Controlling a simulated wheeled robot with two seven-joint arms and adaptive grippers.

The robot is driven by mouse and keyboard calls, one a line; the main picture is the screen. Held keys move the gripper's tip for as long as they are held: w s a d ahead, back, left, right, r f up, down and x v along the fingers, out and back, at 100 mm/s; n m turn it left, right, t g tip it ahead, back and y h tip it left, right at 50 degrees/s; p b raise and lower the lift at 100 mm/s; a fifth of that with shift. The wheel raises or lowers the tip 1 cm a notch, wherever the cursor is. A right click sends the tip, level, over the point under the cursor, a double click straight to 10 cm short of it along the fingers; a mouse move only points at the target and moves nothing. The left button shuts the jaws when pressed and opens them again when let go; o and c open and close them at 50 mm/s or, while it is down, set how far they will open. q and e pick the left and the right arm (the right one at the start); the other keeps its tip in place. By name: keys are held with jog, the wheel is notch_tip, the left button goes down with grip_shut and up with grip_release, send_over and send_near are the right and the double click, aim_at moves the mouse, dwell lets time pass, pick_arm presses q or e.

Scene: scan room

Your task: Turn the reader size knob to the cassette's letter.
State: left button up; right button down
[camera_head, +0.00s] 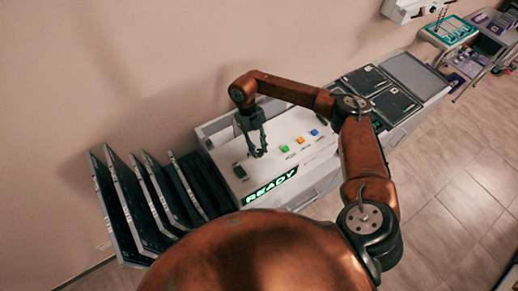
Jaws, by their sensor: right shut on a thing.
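The white reader (292,127) stands against the wall with its sloped top panel facing me and a lit green READY display (270,186) on its front. My right gripper (258,152) points down at the panel, left of the coloured buttons. Its fingers are shut on the size knob, which they mostly hide. The knob's pointer and the letters around it are too small to read. Dark flat cassettes (383,91) lie on the surface right of the reader. No letter on them is legible. My left gripper is out of view.
Green (285,149), orange (301,140) and blue (314,132) buttons sit just right of my right gripper. A small dark part (239,171) is at the panel's left. Several dark upright panels (126,205) stand left of the reader. Tiled floor lies open at right.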

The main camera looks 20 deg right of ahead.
dwell(0.4)
jog(key=c, duration=1.6)
grip_release()
jog(key=v, duration=1.2)
jog(key=shift+r, duration=0.1)
